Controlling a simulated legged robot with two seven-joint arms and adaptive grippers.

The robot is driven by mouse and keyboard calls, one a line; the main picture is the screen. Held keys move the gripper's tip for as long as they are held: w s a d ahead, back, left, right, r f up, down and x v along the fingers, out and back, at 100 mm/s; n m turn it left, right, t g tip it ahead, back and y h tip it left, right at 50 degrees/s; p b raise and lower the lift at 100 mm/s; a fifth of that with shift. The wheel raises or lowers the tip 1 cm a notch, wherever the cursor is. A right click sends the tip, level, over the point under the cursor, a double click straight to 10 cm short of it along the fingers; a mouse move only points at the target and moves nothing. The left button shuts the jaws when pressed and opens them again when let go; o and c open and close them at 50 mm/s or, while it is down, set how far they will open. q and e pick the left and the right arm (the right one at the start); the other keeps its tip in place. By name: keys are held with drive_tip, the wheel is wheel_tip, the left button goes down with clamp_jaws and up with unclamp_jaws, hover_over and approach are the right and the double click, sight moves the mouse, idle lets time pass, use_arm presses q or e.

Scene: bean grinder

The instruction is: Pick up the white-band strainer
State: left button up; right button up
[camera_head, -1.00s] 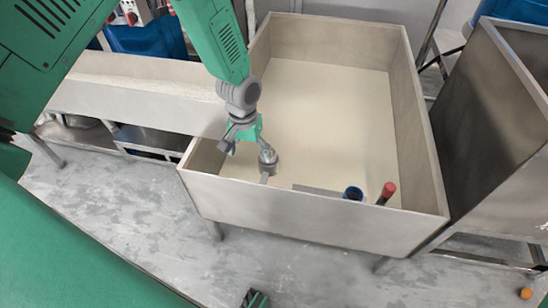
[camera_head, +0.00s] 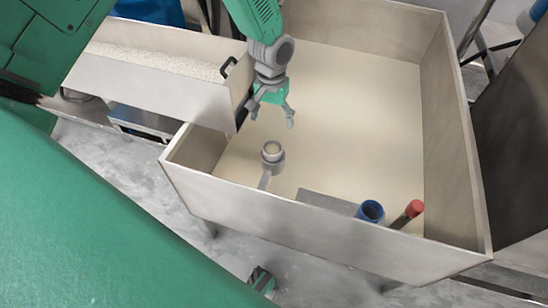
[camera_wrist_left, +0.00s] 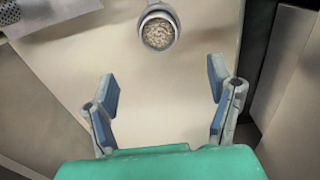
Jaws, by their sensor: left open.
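A grey round strainer (camera_head: 272,152) with a handle stands near the front wall of the large beige bin, left of its middle. In the left wrist view it shows as a round cup (camera_wrist_left: 158,30) with a pale rim and speckled, grainy contents. I cannot make out a white band clearly. My left gripper (camera_head: 267,118) is open and empty, above and behind the strainer in the head view. In the left wrist view its spread fingers (camera_wrist_left: 163,88) are apart from the cup, which lies beyond the fingertips.
A blue cup (camera_head: 371,211) and a red-ended tool (camera_head: 414,208) are at the bin's front wall, right of a flat grey plate (camera_head: 328,203). A trough of white grains (camera_head: 160,63) adjoins the bin at left. The bin's middle and back are bare.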

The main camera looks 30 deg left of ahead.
use_arm(q)
drive_tip(key=f, duration=0.1)
drive_tip(key=b, duration=0.3)
hover_over(272, 150)
drive_tip(key=s+d, duration=0.1)
drive_tip(key=s, duration=0.1)
drive_tip(key=f, duration=0.8)
drive_tip(key=shift+s+d+f, duration=0.2)
drive_tip(key=shift+f, duration=0.1)
drive_tip(key=f, duration=0.1)
drive_tip(key=f+b, duration=0.2)
drive_tip(key=shift+d+f, duration=0.25)
drive_tip(key=shift+w+d+f, duration=0.1)
drive_tip(key=shift+d, duration=0.1)
drive_tip(key=shift+a, duration=0.1)
use_arm(e)
wheel_tip(272, 150, down, 6)
drive_tip(key=d, duration=0.1)
drive_tip(key=shift+s+d, duration=0.15)
drive_tip(key=shift+d, duration=0.2)
